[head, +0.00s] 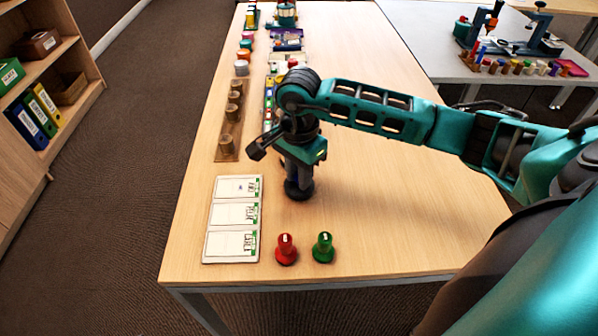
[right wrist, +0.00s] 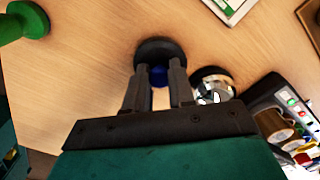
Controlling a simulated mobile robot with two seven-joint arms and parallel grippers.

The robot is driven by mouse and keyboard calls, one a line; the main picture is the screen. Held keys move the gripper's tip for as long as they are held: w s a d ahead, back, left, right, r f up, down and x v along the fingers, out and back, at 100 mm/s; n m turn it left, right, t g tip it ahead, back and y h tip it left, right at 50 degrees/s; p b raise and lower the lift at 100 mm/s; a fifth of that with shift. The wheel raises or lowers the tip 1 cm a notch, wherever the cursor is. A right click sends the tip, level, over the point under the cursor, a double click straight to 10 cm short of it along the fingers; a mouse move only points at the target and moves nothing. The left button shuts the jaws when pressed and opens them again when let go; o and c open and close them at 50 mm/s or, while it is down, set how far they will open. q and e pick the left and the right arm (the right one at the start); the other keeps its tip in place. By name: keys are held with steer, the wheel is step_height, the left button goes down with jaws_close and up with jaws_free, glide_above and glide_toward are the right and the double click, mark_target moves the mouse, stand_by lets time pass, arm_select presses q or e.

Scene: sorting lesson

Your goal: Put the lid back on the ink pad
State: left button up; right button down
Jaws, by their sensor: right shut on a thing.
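My right gripper (right wrist: 160,88) points down in the head view (head: 298,178), above the near middle of the table. Its fingers are shut on the blue middle of a dark round piece that looks like the lid (right wrist: 152,47); its dark edge also shows below the fingers in the head view (head: 296,194). I cannot tell whether it touches the table or something beneath it. No ink pad shows clearly. A shiny silver round thing (right wrist: 225,77) sits close beside the right finger in the wrist view; I cannot tell what it is. My left gripper is not in view.
A red stamp (head: 286,249) and a green stamp (head: 323,247) stand at the near edge. Several white cards (head: 232,215) lie left of the gripper. A wooden strip with round pieces (head: 227,145) and more items stand farther back. The table's right side is clear.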

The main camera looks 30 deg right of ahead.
stand_by(0.4)
steer(key=c, duration=0.9)
jaws_free()
steer(key=shift+o, duration=0.6)
steer(key=o, duration=0.4)
steer(key=shift+r+p, duration=2.2)
steer(key=shift+r, duration=1.3)
steer(key=shift+c, duration=0.4)
